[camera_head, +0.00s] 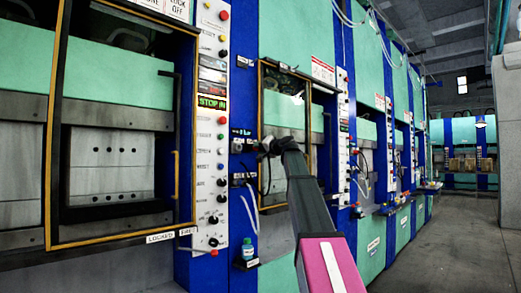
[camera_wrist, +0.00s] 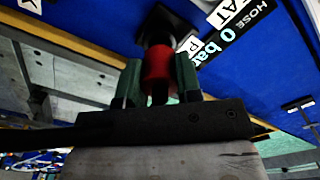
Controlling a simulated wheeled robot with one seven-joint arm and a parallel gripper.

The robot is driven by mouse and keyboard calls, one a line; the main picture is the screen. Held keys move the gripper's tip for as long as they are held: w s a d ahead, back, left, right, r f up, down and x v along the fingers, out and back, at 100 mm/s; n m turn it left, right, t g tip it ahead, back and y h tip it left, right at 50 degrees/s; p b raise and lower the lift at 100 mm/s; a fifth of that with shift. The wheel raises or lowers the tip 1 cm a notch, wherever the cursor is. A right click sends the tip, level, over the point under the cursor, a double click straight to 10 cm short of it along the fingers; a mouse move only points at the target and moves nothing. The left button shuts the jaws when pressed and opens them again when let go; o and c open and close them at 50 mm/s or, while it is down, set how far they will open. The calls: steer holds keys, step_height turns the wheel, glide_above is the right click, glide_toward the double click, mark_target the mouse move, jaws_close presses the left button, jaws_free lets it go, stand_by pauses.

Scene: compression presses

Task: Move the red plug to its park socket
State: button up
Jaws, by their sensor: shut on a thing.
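The red plug (camera_wrist: 158,62) is between the two green fingers of my gripper (camera_wrist: 158,80) in the wrist view. The fingers are shut on its sides. The plug's far end meets a dark square socket fitting (camera_wrist: 166,24) on a blue panel. I cannot tell how deep it sits, or whether this is the park socket. In the head view my gripper (camera_head: 268,147) is at the blue column between two presses, beside small labels (camera_head: 242,132).
A label reading "HOSE 0 bar" (camera_wrist: 232,48) is close beside the fitting. In the head view, a press with a yellow-framed door (camera_head: 176,200) stands left, with a button panel (camera_head: 211,130). The aisle floor (camera_head: 440,250) is clear at right.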

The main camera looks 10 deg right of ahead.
steer(key=shift+x, duration=1.05)
steer(key=o, duration=1)
steer(key=v, duration=1)
steer(key=shift+s+d, duration=0.25)
steer(key=shift+s, duration=0.1)
